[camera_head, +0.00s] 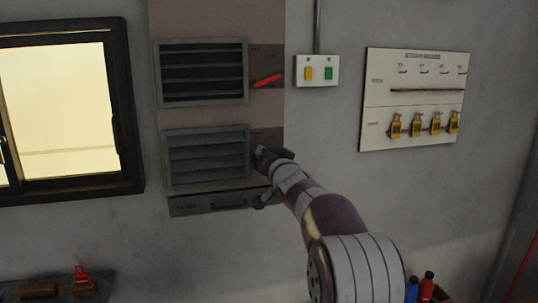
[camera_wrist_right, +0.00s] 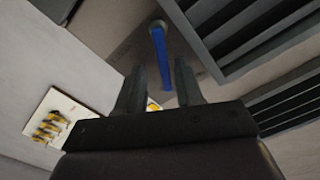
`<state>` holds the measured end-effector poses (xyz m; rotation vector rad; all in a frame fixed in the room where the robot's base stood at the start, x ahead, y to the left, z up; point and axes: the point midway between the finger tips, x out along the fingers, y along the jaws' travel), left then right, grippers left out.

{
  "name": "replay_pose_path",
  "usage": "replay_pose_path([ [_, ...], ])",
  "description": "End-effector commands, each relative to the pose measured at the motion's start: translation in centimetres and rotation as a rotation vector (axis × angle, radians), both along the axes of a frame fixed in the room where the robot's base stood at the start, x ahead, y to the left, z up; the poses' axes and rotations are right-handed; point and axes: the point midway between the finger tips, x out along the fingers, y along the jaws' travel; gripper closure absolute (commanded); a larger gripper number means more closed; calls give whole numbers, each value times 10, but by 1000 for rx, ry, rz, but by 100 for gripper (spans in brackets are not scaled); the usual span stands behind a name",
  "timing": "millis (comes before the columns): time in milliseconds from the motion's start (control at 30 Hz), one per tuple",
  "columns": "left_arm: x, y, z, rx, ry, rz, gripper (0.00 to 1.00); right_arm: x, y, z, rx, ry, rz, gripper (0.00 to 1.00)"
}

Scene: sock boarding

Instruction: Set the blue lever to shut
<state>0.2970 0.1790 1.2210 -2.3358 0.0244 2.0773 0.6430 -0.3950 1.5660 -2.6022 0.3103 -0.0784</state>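The blue lever (camera_wrist_right: 157,48) shows in the right wrist view on the panel beside the louvred vents. It runs from its pivot down between the two fingers of my right gripper (camera_wrist_right: 160,66). The fingers are apart, with a gap on each side of the lever. In the head view my right gripper (camera_head: 265,155) is at the right edge of the lower vent (camera_head: 205,157) and hides the blue lever. The lower vent's slats look nearly closed. My left gripper is not in view.
Above is a red lever (camera_head: 268,80) beside the upper vent (camera_head: 202,72), whose slats look open. A switch box (camera_head: 317,70) and a board with yellow padlocks (camera_head: 415,97) are to the right. A drawer-like filter tray (camera_head: 190,208) is below, a window (camera_head: 60,110) left.

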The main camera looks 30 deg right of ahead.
Motion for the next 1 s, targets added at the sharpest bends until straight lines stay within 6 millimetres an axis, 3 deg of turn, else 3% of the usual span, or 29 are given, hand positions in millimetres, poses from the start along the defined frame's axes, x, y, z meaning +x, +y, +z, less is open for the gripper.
replay_pose_path([
  [100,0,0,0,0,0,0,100,0,0,0,0,-1,0,67],
  [200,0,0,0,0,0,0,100,0,0,0,-1,-1,0,100],
  [633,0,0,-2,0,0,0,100,0,1,1,-27,5,1,100],
  [1000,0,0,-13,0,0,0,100,2,10,4,-242,54,3,100],
])
